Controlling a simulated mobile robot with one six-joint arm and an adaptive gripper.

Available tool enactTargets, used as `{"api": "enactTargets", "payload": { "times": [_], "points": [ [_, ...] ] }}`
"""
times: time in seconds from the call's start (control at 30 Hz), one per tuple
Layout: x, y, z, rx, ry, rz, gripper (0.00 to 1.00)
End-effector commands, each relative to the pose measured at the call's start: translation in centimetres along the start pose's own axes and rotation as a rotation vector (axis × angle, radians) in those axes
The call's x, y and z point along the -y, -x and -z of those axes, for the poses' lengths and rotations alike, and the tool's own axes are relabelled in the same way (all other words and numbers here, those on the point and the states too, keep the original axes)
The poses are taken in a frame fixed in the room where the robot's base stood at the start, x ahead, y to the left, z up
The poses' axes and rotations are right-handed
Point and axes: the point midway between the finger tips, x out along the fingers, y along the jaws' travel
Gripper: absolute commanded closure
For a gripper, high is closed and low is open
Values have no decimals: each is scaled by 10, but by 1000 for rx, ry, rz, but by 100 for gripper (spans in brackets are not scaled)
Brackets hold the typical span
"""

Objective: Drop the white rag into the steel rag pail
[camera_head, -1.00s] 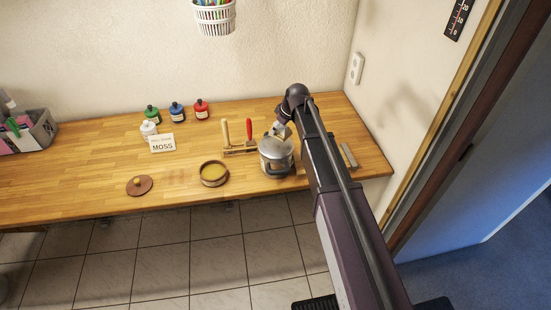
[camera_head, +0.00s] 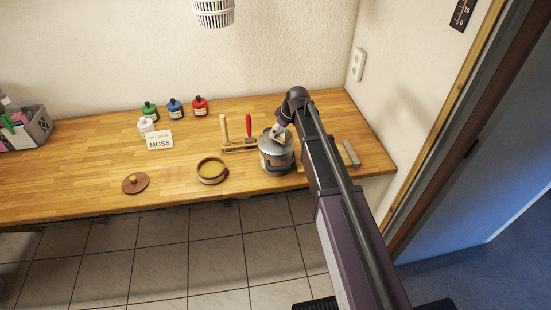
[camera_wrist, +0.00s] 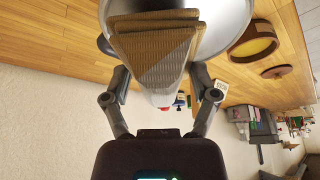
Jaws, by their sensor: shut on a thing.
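The steel rag pail (camera_head: 277,162) stands on the wooden bench near its front edge. It also shows in the wrist view (camera_wrist: 236,20), where its rim passes behind the rag. My gripper (camera_head: 279,133) is at the back part of the pail's top. Its two fingers (camera_wrist: 162,88) are shut on the folded white rag (camera_wrist: 160,48), which looks ribbed, tan in shade and pale in light. In the head view the rag (camera_head: 281,138) shows small over the pail's mouth. I cannot tell whether it touches the rim. The pail's inside is largely hidden.
A rack with a wooden and a red handle (camera_head: 249,128) stands left of the pail. A round brown bowl (camera_head: 212,171) and a brown lid (camera_head: 135,183) lie further left. Bottles (camera_head: 176,108) and a MOSS sign (camera_head: 160,141) are behind. The bench's front left is clear.

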Motion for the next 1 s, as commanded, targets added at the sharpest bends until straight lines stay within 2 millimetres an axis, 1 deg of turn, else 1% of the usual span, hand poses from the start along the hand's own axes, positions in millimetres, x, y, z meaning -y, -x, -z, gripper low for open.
{"api": "enactTargets", "payload": {
  "times": [0.03,0.3,0.77,0.8,0.87,1.0],
  "points": [
    [0,-8,-3,0,0,0,62],
    [0,-21,-7,1,1,1,62],
    [2,-22,-8,0,3,1,62],
    [2,-22,-8,0,3,1,18],
    [2,-22,-8,0,3,1,0],
    [2,-22,-8,0,3,1,0]
  ]
}}
